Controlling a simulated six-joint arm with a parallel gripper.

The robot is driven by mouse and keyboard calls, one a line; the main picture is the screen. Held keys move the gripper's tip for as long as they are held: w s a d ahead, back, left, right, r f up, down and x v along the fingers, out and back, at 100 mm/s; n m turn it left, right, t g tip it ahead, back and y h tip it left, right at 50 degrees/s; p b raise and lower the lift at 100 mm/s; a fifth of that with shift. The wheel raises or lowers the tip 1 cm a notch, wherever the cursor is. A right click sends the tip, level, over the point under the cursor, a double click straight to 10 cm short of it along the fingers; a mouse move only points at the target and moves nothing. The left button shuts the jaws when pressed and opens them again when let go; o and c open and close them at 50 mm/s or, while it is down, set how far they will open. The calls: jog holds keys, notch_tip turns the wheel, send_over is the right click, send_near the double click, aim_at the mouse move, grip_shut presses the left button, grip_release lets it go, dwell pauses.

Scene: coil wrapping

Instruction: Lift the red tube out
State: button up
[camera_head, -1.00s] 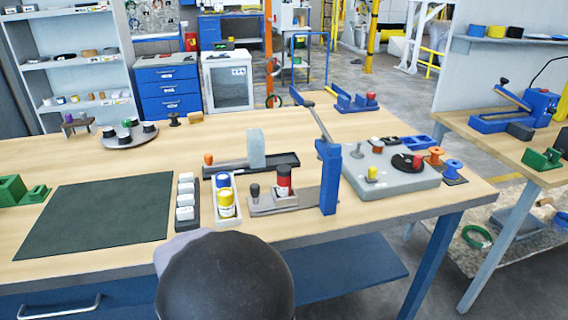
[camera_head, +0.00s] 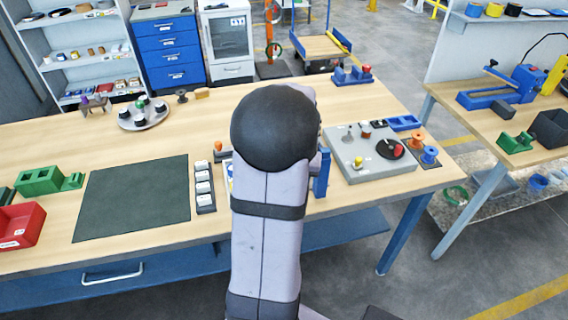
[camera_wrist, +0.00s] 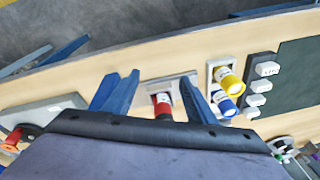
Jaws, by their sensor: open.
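The red tube (camera_wrist: 163,111), with a white label, shows in the wrist view at its light grey holder (camera_wrist: 178,84). Its lower end in that picture is cut off by my gripper's dark body. My gripper (camera_wrist: 147,80) is open, with one finger on each side of the tube in the picture. I see clear space between the tube and the fingers, and cannot tell how high the fingertips are above the holder.
On the other side, a white tray (camera_wrist: 213,66) holds a yellow tube (camera_wrist: 230,82) and a blue tube (camera_wrist: 224,105). The dark green mat (camera_head: 133,197) is clear.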

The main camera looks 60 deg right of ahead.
jog(key=shift+w+d+r+n+t+h, duration=0.6)
jog(key=shift+w+d+r+n+h, duration=0.3)
jog(key=shift+w+d+r+n, duration=1.6)
jog(key=shift+m, duration=0.4)
jog(key=shift+s+d+p+x, duration=0.15)
jog(key=shift+p+x, duration=0.35)
jog(key=shift+x, duration=0.8)
jog(key=shift+s+p+x, duration=0.2)
jog(key=shift+p+x, duration=0.35)
jog(key=shift+x, duration=0.75)
jog(key=shift+s+d+p+x, duration=0.15)
jog(key=shift+p+x, duration=0.35)
jog(key=shift+x, duration=0.8)
jog(key=shift+f, duration=0.1)
jog(key=c, duration=1.1)
